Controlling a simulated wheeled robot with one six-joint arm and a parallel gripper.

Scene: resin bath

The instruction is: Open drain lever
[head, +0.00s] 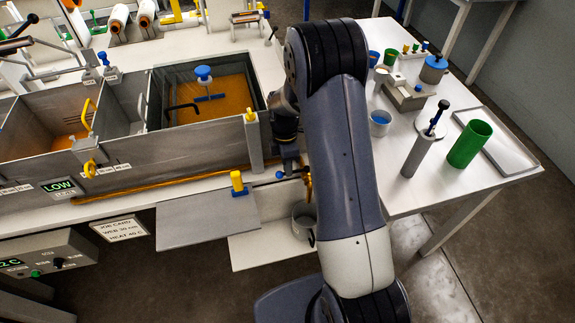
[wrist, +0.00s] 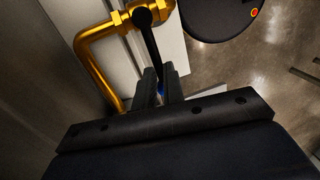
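The drain lever (wrist: 150,42) is a thin black bar. In the wrist view it runs from a brass valve and pipe (wrist: 95,38) at top left down toward my gripper (wrist: 162,88). The two dark fingers stand close on either side of the lever's lower end, with a small blue spot showing between them. I cannot tell whether they touch or clamp it. In the head view my gripper points down beside the bath's front right corner. A bit of brass (head: 308,183) shows next to my arm, which hides most of the valve there.
The grey bath (head: 190,140) holds amber resin behind my gripper. A grey pot (head: 303,220) stands on a low white shelf (head: 265,248) below. The right table (head: 400,205) carries a green cup (head: 469,144) and a grey cylinder (head: 418,155). Open floor lies in front.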

